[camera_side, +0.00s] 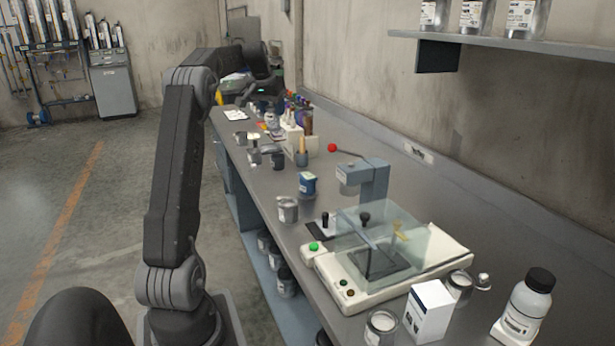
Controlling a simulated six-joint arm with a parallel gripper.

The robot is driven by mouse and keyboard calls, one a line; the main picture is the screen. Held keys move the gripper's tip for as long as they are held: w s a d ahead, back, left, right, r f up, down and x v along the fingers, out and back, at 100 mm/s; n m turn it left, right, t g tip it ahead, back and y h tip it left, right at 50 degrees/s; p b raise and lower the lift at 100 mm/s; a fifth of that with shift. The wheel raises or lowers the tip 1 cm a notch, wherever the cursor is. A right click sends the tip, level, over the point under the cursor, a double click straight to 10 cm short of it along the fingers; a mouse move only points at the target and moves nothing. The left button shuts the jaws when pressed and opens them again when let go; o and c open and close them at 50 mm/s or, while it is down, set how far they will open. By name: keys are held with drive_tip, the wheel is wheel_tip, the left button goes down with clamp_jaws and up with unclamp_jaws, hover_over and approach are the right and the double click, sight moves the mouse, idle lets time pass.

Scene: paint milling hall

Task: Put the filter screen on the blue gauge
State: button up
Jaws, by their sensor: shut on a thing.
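My gripper (250,95) is at the far end of the bench, small and dark against the clutter there. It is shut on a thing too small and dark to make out. I cannot tell whether that thing is the filter screen, and I see no filter screen clearly elsewhere. I cannot pick out the blue gauge for certain either. A blue can with a pale label (308,185) stands upright on the middle of the bench, well nearer the camera than my gripper.
A press-like device with a clear guard (380,235) fills the near bench. A metal can (288,210), a white box (429,312) and a white bottle (525,305) stand around it. Several small jars and bottles crowd the far bench (375,155). A shelf (500,45) overhangs at right.

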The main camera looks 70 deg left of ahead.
sight(274, 127)
wheel_tip(274, 127, down, 6)
drive_tip(key=shift+w+f, duration=0.1)
drive_tip(key=shift+f, duration=0.05)
drive_tip(key=shift+w+d+f, duration=0.45)
drive_tip(key=shift+w+f, duration=1.4)
drive_tip(key=shift+w+d+f, duration=0.5)
drive_tip(key=shift+w+f, duration=1.35)
drive_tip(key=shift+w, duration=0.05)
drive_tip(key=shift+w+d+f, duration=0.45)
drive_tip(key=shift+w+f, duration=1.4)
drive_tip(key=shift+f, duration=0.1)
drive_tip(key=o, duration=1.1)
drive_tip(key=shift+f, duration=0.1)
drive_tip(key=shift+c, duration=0.2)
